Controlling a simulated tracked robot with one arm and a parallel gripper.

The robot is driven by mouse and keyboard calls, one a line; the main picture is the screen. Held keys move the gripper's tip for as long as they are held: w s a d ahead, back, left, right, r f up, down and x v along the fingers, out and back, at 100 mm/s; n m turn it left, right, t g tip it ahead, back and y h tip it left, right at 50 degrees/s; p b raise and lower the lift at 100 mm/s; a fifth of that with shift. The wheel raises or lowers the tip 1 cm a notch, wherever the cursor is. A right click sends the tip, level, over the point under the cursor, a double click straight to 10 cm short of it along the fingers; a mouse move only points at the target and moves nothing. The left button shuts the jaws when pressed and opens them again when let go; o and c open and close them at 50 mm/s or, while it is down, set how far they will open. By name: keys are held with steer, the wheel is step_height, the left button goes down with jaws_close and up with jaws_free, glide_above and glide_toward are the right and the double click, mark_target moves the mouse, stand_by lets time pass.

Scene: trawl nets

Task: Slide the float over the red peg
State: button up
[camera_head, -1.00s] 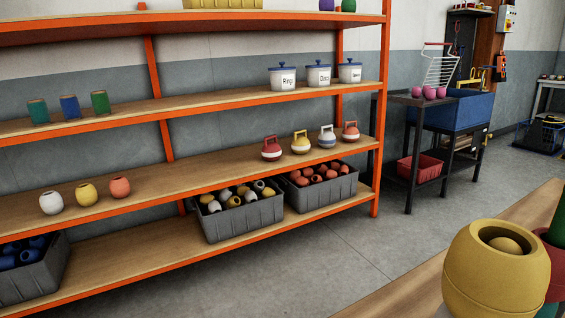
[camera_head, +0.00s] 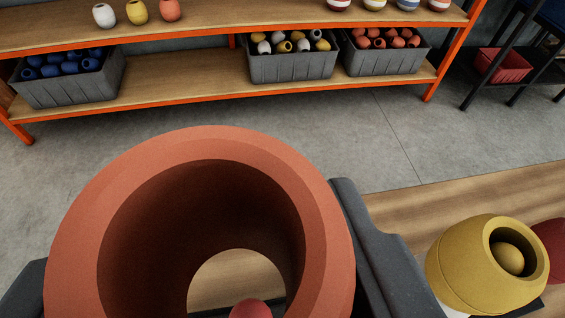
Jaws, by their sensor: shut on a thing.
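A coral-orange float (camera_head: 200,146) fills the lower middle of the view, its wide hole facing me. My gripper (camera_head: 200,268) is shut on it, with a dark grey finger on either side. Through the hole I see light wood and the rounded red top of a peg (camera_head: 250,308), near the bottom edge and right of the hole's middle. The rest of the peg is hidden by the float. I cannot tell whether the peg top is inside the float or below it.
A yellow float (camera_head: 450,262) sits around a yellow peg (camera_head: 507,258) close on the right, with a dark red thing (camera_head: 553,245) behind it. The wooden bench top (camera_head: 440,205) is partly bare. Beyond the floor stands an orange-framed shelf (camera_head: 200,97) with grey crates (camera_head: 290,68).

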mark_target(251, 314)
steer(key=shift+d, duration=0.1)
steer(key=shift+f+b, duration=2.4)
steer(key=shift+b, duration=0.35)
steer(key=shift+f+b, duration=1.9)
steer(key=shift+f, duration=0.9)
steer(key=o, duration=1.1)
steer(key=shift+p+v, duration=0.75)
steer(key=shift+v, duration=6.1)
